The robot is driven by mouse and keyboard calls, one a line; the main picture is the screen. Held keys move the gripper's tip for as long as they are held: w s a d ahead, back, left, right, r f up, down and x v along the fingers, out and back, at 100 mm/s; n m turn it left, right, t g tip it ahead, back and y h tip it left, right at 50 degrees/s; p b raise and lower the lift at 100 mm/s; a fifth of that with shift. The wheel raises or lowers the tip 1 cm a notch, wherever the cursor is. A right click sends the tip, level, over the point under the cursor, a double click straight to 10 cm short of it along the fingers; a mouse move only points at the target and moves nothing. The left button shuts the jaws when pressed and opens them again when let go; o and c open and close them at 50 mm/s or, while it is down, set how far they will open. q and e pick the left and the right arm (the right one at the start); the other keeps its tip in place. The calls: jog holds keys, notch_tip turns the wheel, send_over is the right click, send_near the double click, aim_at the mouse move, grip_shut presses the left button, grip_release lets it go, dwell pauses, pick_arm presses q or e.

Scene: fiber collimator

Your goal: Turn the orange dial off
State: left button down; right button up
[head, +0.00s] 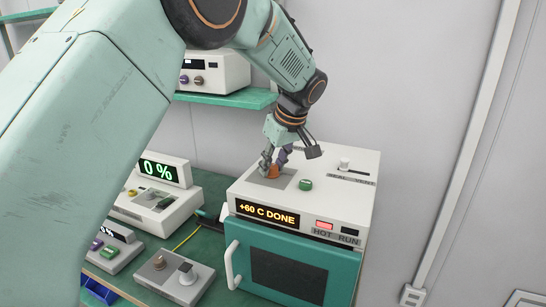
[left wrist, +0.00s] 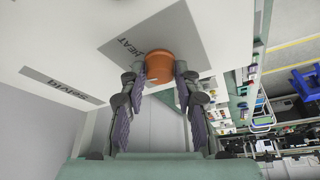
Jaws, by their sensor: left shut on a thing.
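The orange dial (head: 273,171) sits on a grey plate on top of a white and teal oven box (head: 335,205). In the left wrist view the orange dial (left wrist: 159,67) is between the fingertips, beside the printed word HEAT. My left gripper (head: 274,160) reaches down from above and is shut on the dial; its fingers also show in the left wrist view (left wrist: 158,80). The gripper partly hides the dial in the head view. The oven display (head: 267,214) reads "+60 C DONE". A red HOT light (head: 323,226) is on the front. My right gripper is not in view.
A green button (head: 306,184) and a small switch (head: 344,163) are on the oven top near the gripper. Left of the oven stand a device reading 0 % (head: 160,171) and a small box with a knob (head: 187,273). A teal shelf (head: 235,98) is behind.

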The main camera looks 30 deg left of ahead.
pick_arm(q)
jog(key=shift+w+r+n+g+p, duration=0.15)
jog(key=shift+n+g+p, duration=0.15)
jog(key=shift+n+p, duration=0.65)
jog(key=shift+n, duration=0.45)
jog(key=c, duration=1)
grip_release()
jog(key=v, duration=1.2)
jog(key=shift+d, duration=0.25)
jog(key=shift+f, duration=0.2)
